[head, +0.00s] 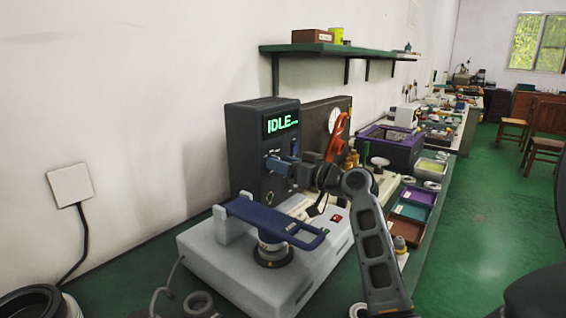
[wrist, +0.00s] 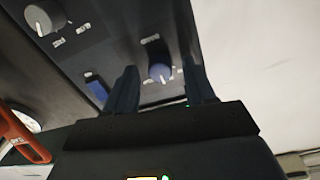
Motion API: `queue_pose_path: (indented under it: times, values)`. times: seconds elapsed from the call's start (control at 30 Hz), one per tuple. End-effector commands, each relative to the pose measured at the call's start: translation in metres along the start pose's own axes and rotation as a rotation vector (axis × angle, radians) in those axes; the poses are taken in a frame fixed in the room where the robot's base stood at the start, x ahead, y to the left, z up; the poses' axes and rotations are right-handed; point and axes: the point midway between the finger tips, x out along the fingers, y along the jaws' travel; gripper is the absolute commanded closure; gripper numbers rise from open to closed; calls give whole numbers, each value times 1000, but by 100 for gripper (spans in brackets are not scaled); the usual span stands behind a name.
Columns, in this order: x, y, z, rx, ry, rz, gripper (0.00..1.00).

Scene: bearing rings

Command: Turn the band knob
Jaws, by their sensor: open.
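A dark control unit (head: 255,140) with a green "IDLE..." display (head: 282,122) stands against the wall. In the wrist view, a round blue knob (wrist: 160,72) with a pale pointer mark is on its dark panel. My gripper (wrist: 162,88) is open, with one finger on each side of this knob in the picture; contact cannot be told. In the head view, my gripper (head: 283,163) is in front of the panel below the display and hides part of it. The knob labels are too blurred to read.
A grey machine with a blue-handled lever (head: 275,222) stands in front of the unit, below my arm. An orange clamp (head: 337,137) and a dial gauge (head: 334,120) are just right of the unit. A green shelf (head: 340,49) hangs above.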

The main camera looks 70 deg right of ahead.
Motion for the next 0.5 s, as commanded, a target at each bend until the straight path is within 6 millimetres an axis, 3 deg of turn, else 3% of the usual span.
queue_pose_path:
  times: [0.3, 0.5]
  values:
    - [3, 0, 0, -1, 0, -1, 46]
    - [3, 0, 0, -1, 0, 0, 65]
